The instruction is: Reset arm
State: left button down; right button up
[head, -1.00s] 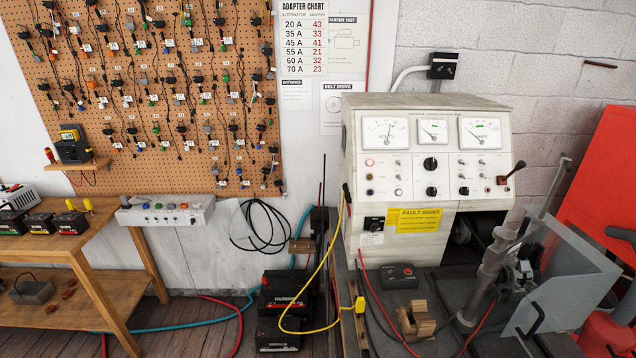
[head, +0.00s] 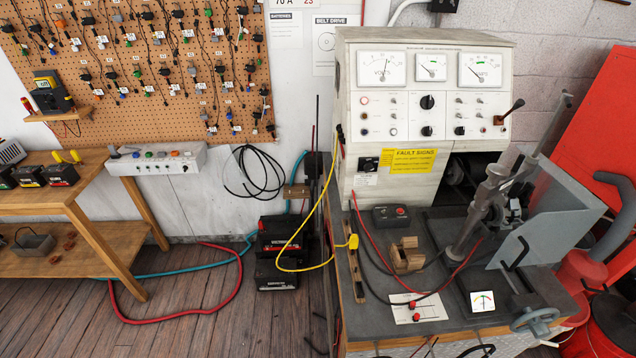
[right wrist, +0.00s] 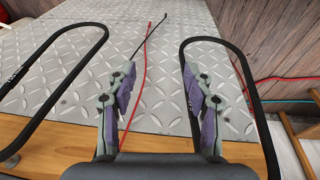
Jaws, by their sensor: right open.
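My right gripper (right wrist: 160,100) shows in the right wrist view. Its two fingers stand wide apart with nothing between them. A red lead and a black lead lie on the plate beyond the fingers. Neither of my grippers shows in the head view.
In the head view the test bench (head: 425,100) carries gauges, a clamp stand (head: 480,215), a wooden block (head: 407,255) and a small control box (head: 391,216). Black batteries (head: 278,240) stand on the floor beside it. A wooden shelf table (head: 80,205) stands left. Floor between is open apart from hoses.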

jog(key=s+d+f+g+b, duration=0.1)
jog(key=s+f+b, duration=0.1)
jog(key=s+f, duration=1.7)
jog(key=shift+s+f, duration=0.2)
jog(key=shift+f, duration=0.35)
jog(key=shift+d, duration=0.1)
jog(key=shift+o, duration=0.2)
jog(key=shift+d, duration=0.1)
